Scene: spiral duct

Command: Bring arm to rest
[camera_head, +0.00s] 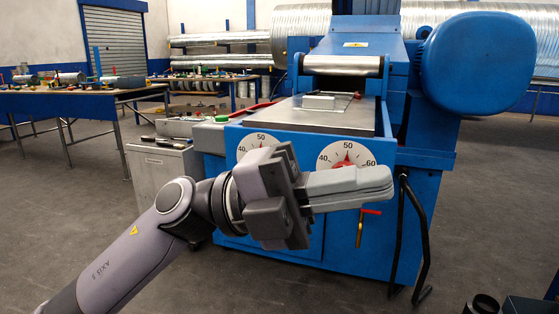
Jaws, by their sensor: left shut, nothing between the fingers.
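My left arm (132,248) comes in from the lower left and is stretched out towards the middle of the view. My left gripper (388,185) points to the right, with its fingers together and nothing between them. It shows in front of the blue machine (290,241), covering part of its front panel and the lower part of the right dial (347,154). I cannot tell how far the gripper is from the machine. My right gripper is not in view.
A grey cabinet (160,180) stands left of the machine. Workbenches (60,97) with tools are at the back left. A black bent bar (421,235) stands at the machine's right front. A dark cylinder (484,305) is at the bottom right. The floor at left is clear.

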